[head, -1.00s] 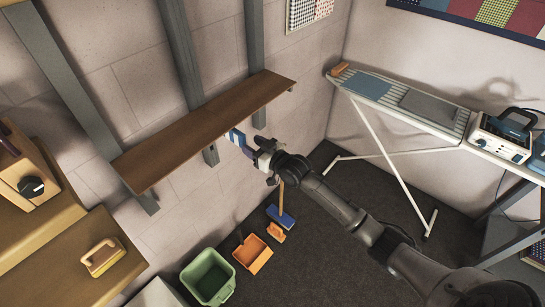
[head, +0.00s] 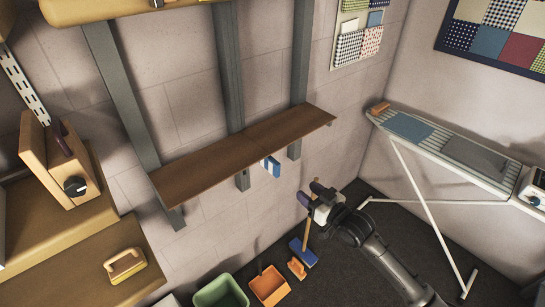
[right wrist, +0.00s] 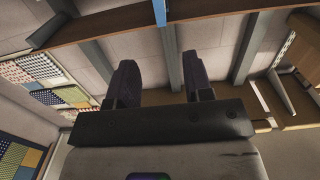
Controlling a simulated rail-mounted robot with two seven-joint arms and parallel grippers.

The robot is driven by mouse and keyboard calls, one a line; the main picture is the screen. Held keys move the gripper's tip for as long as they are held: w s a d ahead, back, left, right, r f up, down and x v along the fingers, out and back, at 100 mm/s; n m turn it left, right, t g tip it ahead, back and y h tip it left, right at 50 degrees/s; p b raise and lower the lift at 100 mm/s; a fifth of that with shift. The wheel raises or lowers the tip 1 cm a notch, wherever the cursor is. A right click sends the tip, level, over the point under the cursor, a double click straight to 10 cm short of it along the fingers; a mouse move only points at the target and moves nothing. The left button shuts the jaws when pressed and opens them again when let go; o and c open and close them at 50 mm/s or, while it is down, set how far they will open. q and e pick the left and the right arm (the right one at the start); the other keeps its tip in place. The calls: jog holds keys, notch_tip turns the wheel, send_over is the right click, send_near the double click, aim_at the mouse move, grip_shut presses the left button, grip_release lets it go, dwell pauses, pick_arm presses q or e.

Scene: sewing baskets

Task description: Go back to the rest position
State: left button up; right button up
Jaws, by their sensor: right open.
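My right gripper (head: 309,193) is in the head view, right of and below the brown wall shelf (head: 215,165). Its fingers are apart with nothing between them, and both also show in the right wrist view (right wrist: 157,68). A small blue and white item (head: 270,166) is at the shelf's front edge, apart from the gripper and up to its left. A blue strip of it shows at the top of the right wrist view (right wrist: 160,12). How it is held there I cannot tell. My left gripper is in no view.
An ironing board (head: 440,145) stands at the right. Dark floor lies open at the right.

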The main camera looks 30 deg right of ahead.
jog(key=s+f+n+g+h, duration=0.1)
jog(key=s+f+g+h, duration=0.25)
jog(key=f+g, duration=0.2)
jog(key=s+a+g+p, duration=0.2)
jog(key=s+a, duration=0.3)
jog(key=s, duration=0.4)
jog(key=s+a+g+y+p, duration=0.1)
jog(key=s+a+g+p, duration=0.2)
jog(key=s, duration=0.7)
jog(key=s+a+g+p, duration=0.3)
jog(key=s+a+p, duration=0.3)
jog(key=s+a, duration=0.3)
jog(key=shift+s+f, duration=0.2)
jog(key=shift+s, duration=0.35)
jog(key=shift+y, duration=0.25)
